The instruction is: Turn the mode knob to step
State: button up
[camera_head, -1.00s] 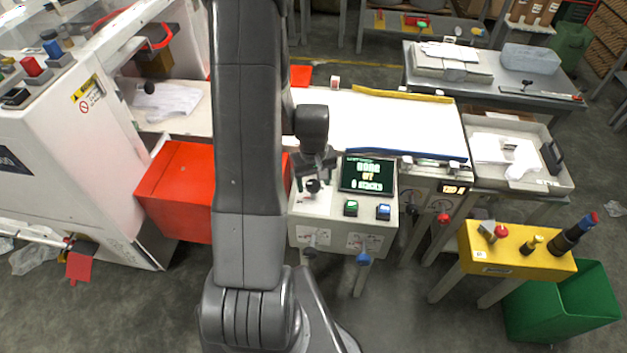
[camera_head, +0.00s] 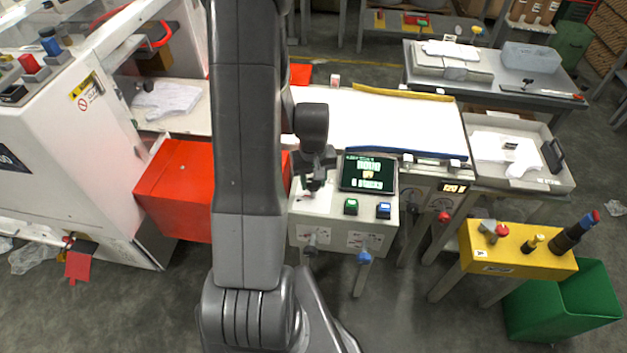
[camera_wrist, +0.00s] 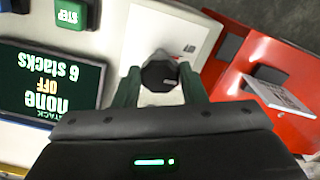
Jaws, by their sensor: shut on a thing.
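The mode knob (camera_wrist: 159,73) is a small black knob on a white plate of the control box, between my two green fingers in the wrist view. My gripper (camera_wrist: 161,86) is shut on it. In the head view my gripper (camera_head: 314,181) is over the left part of the box top and mostly hides the knob. The dark screen (camera_head: 368,174) is right of it; in the wrist view it reads, upside down, "none", "OFF" and "6 stacks". The green button (camera_head: 351,207) is marked STEP in the wrist view. Which mode the knob points at cannot be told.
A blue button (camera_head: 383,211) is right of the green one. A red box (camera_head: 176,190) stands close on the left. A white belt (camera_head: 380,122) lies behind the box. A yellow stand (camera_head: 515,258) and a green bin (camera_head: 562,305) are at the right.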

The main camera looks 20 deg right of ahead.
aim_at(313, 182)
jog(key=m+b, duration=0.2)
jog(key=m, duration=0.3)
jog(key=shift+f+b, duration=0.1)
jog(key=shift+b, duration=0.3)
jog(key=m+b, duration=0.2)
jog(key=m, duration=0.3)
jog(key=shift+w+m, duration=0.1)
jog(key=shift+m, duration=0.2)
jog(key=o, duration=1)
jog(key=shift+r, duration=0.2)
notch_tip(313, 182, up, 14)
jog(key=shift+f, duration=0.15)
jog(key=shift+f, duration=0.1)
